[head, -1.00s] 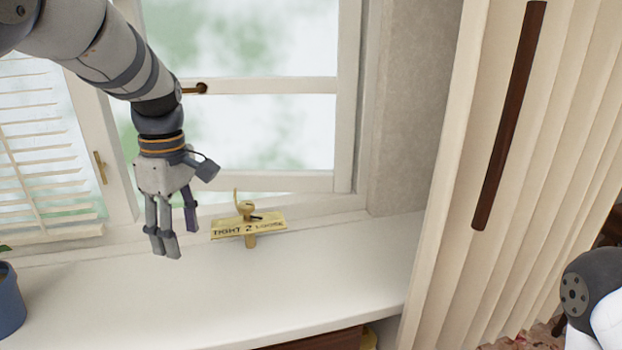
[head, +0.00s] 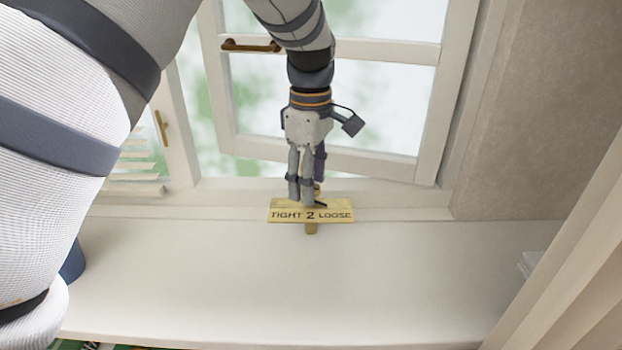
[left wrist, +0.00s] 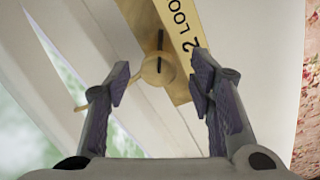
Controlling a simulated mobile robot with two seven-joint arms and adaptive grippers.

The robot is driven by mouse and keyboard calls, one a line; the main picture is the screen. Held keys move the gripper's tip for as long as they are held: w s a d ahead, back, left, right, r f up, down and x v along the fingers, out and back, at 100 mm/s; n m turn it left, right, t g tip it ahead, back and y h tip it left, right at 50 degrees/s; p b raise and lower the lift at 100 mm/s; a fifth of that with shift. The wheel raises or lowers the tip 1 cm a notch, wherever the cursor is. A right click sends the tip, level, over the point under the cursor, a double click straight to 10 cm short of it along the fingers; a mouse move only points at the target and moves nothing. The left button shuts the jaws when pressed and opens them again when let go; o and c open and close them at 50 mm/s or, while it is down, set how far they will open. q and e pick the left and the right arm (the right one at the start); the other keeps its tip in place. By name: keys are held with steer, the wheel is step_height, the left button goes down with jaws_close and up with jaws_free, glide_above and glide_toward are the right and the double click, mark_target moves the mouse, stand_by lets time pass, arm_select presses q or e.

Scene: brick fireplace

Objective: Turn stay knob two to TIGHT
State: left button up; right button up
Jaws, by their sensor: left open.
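Stay knob two is a small round brass knob (left wrist: 158,71) with a dark pointer line, behind a brass plate (head: 285,215) marked TIGHT 2 LOOSE on the windowsill. In the left wrist view, the pointer runs up toward the LOOSE end of the plate (left wrist: 184,30). My left gripper (head: 306,190) points down at the plate from above, mostly hiding the knob in the head view. In the left wrist view its fingers are open, one on each side of the knob and apart from it. My right gripper is not in view.
The window casement (head: 330,159) stands behind the plate, with a brass handle (head: 250,46). The white sill (head: 400,280) is clear in front. A blue pot (head: 73,262) is partly hidden at the left. A pale curtain (head: 570,270) hangs at the right.

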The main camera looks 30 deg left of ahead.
arm_select(q)
steer(key=shift+f, duration=0.25)
steer(key=c, duration=1.2)
steer(key=shift+o, duration=0.2)
